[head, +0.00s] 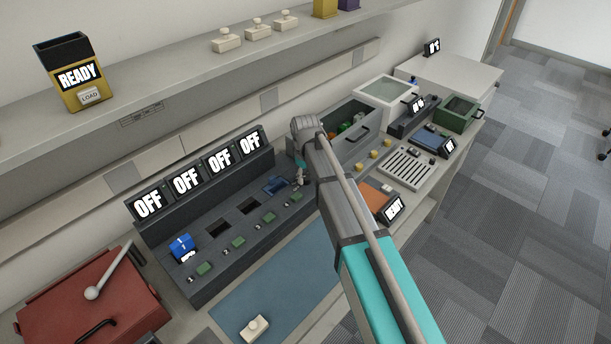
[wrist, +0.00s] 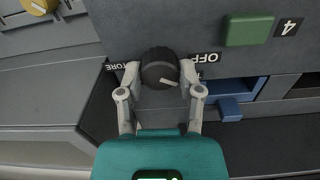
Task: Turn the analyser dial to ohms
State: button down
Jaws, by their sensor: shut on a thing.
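My gripper (wrist: 159,76) is shut on a round black dial (wrist: 158,62), one finger on each side of it, in the wrist view. The dial has a pale pointer line slanting to the lower right. Upside-down labels beside it read STORE on the left and OFF on the right. In the head view my gripper (head: 299,174) is at the right end of the dark charger bank (head: 205,285), and the arm hides much of that spot. I cannot make out an ohms mark or tell surely which device is the analyser.
Several displays reading OFF (head: 220,161) stand behind the charger bays. A red case (head: 95,300) is at the lower left and a blue mat (head: 275,295) lies in front. A green bin (head: 459,113) and small display devices (head: 418,106) stand on the far right bench.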

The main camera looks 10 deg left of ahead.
jog(key=m, duration=0.5)
jog(key=shift+w+m, duration=0.1)
jog(key=shift+m, duration=0.2)
jog(key=m, duration=0.6)
jog(key=shift+a, duration=0.1)
jog(key=shift+c, duration=1.3)
grip_release()
jog(key=shift+n, duration=0.3)
